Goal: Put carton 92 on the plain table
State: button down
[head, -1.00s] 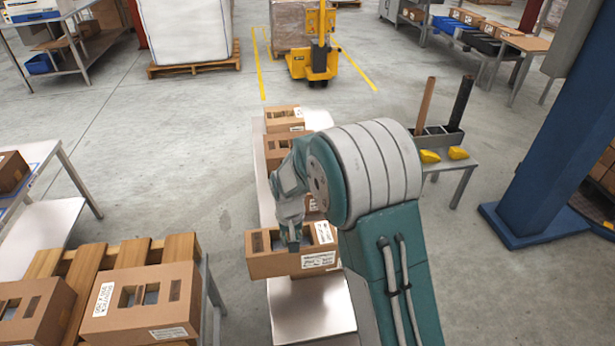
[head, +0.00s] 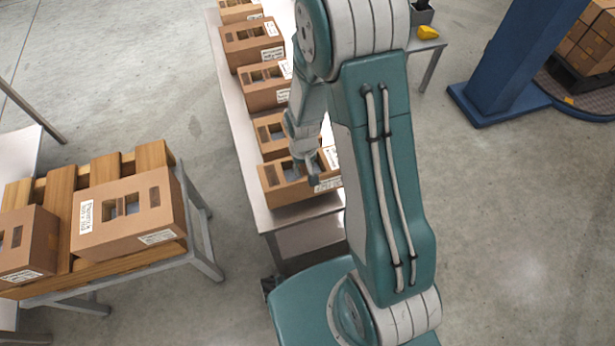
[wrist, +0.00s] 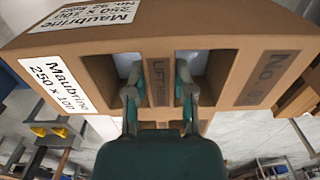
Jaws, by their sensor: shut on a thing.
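Carton 92 (head: 285,192) is a brown box with white labels and two openings in its top. In the wrist view the carton (wrist: 105,70) shows "No. 92" and fills the upper part. My gripper (wrist: 159,92) is shut on the strip marked "LIFT HERE" between the two openings. In the head view my gripper (head: 306,168) reaches down into the carton, at the near end of the long metal bench (head: 232,95). I cannot tell whether the carton touches the bench. I cannot tell which surface is the plain table. My arm hides the carton's right side.
Several cartons (head: 265,85) stand in a row behind carton 92. A slatted wooden top (head: 105,170) on a stand at left bears two cartons (head: 128,212). A surface (head: 16,140) shows partly at far left. A blue column (head: 510,75) stands right. Floor between stand and bench is clear.

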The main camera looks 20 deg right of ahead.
jog(key=f, duration=0.2)
jog(key=s+d+f, duration=0.1)
jog(key=f, duration=0.1)
jog(key=shift+a+f, duration=0.1)
jog(key=shift+f, duration=0.2)
jog(key=shift+c, duration=2.3)
grip_release()
